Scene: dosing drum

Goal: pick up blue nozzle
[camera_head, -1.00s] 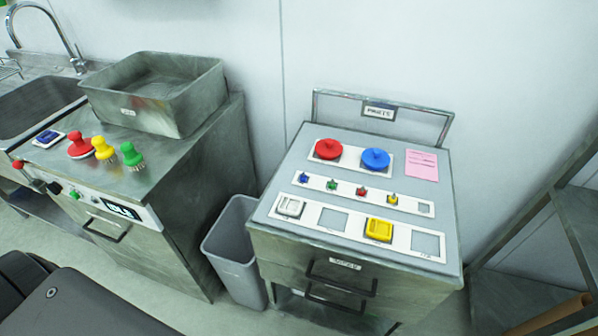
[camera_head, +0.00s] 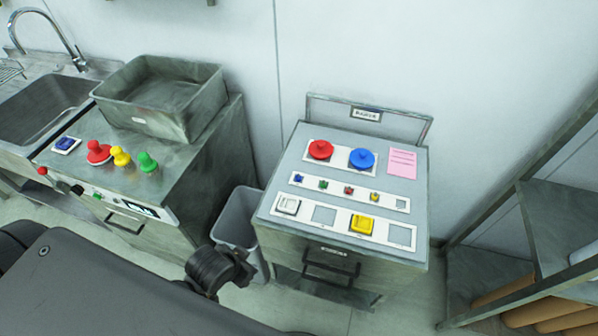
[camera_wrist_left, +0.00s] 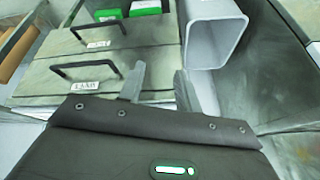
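The blue nozzle (camera_head: 298,178) looks like the small blue piece at the left end of the white strip (camera_head: 333,188) on the parts cart (camera_head: 424,190). Small green, red and yellow pieces stand to its right in the same strip. My left gripper (camera_wrist_left: 160,78) shows in the left wrist view with two grey fingers apart and nothing between them. It is near the drawer fronts, well away from the nozzle, which that view does not show. In the head view a dark part of my arm shows in front of the bin; the fingers cannot be made out. My right gripper is not in view.
A red disc (camera_head: 320,149), a blue disc (camera_head: 361,158) and a pink note (camera_head: 402,163) lie at the cart's back. White (camera_head: 288,205) and yellow (camera_head: 361,225) blocks sit in front. A grey bin (camera_head: 238,218) stands left of the cart, a metal shelf (camera_head: 560,205) right.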

